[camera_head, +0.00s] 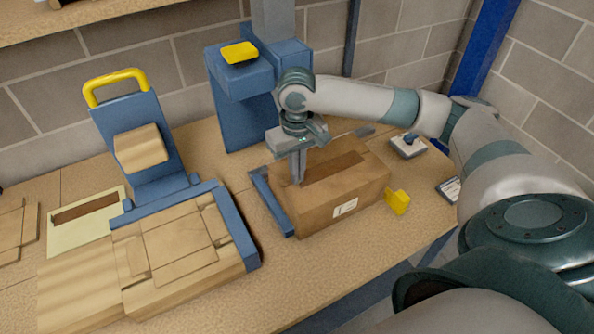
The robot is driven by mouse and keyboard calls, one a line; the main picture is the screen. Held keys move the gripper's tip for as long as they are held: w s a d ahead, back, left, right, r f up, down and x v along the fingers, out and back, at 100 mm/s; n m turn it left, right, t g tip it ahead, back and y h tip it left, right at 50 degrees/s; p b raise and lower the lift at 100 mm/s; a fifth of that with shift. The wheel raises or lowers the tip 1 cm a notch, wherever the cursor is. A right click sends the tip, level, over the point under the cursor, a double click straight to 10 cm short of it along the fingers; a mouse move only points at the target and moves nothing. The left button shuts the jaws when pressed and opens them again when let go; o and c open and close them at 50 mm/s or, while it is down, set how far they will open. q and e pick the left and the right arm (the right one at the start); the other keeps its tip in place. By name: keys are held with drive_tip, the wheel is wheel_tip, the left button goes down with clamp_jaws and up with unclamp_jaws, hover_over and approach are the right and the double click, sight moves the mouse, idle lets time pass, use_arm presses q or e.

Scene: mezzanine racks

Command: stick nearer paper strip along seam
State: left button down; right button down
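A cardboard box (333,201) with a white label on its front side stands on the bench at centre right. A darker brown strip (334,168) lies lengthwise along the middle of its top; the seam itself cannot be made out. My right gripper (298,181) points down at the left end of this strip. Its fingers look closed together, with the tips at or just above the box top. Another brown paper strip (86,208) lies on a pale yellow sheet (66,238) at the left. My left gripper is not in view.
A blue bar (271,203) runs along the box's left side. A blue stand with a yellow handle (115,82) and flat cardboard (182,240) fill the left. A blue post (240,115) stands behind. A yellow block (397,201) sits right of the box. The front bench strip is clear.

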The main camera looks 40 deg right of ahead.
drive_tip(key=shift+s+f+p, duration=0.1)
drive_tip(key=shift+f+p, duration=0.05)
drive_tip(key=shift+p, duration=0.35)
idle(1.2)
idle(0.4)
drive_tip(key=c, duration=1.7)
unclamp_jaws()
drive_tip(key=shift+o, duration=0.2)
wheel_tip(320, 180, up, 3)
drive_tip(key=p, duration=0.3)
drive_tip(key=shift+p, duration=0.3)
wheel_tip(320, 180, up, 2)
drive_tip(key=shift+r+p, duration=0.15)
drive_tip(key=shift+p, duration=0.85)
drive_tip(key=shift+r, duration=0.95)
